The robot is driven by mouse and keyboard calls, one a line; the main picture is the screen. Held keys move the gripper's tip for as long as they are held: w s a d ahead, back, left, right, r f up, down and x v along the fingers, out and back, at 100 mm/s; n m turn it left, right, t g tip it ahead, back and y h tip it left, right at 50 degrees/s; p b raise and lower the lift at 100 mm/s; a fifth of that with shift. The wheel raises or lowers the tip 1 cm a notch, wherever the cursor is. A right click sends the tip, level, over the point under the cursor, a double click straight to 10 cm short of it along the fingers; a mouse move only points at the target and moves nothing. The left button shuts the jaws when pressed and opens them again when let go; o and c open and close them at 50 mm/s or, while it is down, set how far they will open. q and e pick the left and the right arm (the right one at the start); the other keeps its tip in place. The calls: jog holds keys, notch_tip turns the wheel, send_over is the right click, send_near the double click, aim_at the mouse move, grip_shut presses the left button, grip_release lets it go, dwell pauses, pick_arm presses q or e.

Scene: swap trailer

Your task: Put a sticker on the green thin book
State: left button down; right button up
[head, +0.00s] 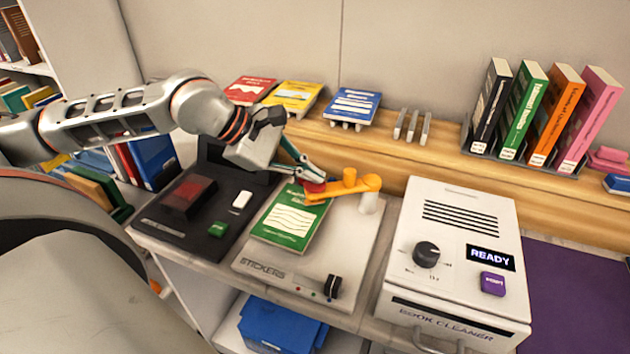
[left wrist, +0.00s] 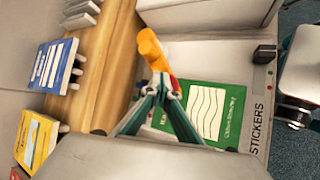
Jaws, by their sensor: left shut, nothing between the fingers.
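The green thin book (head: 288,222) lies flat, cover up, on the white sticker machine (head: 255,267) labelled STICKERS. It also shows in the left wrist view (left wrist: 207,106). The machine's orange swing arm (head: 345,187) reaches over the book's far right corner, with a red piece near its end. My left gripper (head: 325,187) is shut and empty, with its fingertips at the orange arm; I cannot tell whether they touch it. In the left wrist view its fingers (left wrist: 164,84) meet just below the arm.
A black device (head: 205,212) stands left of the sticker machine, and the white book cleaner (head: 455,260) reading READY stands right. Behind is a wooden ledge (head: 440,150) with books on stands and several upright books. A purple mat (head: 580,295) at right looks clear.

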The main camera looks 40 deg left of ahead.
aim_at(312, 184)
pick_arm(q)
jog(key=shift+f, duration=0.35)
jog(key=shift+r, duration=0.1)
dwell(0.4)
jog(key=shift+r, duration=1.1)
jog(key=shift+r, duration=1.25)
notch_tip(312, 184, up, 2)
jog(key=shift+r+p, duration=0.15)
jog(key=shift+p, duration=0.4)
jog(key=shift+r, duration=0.1)
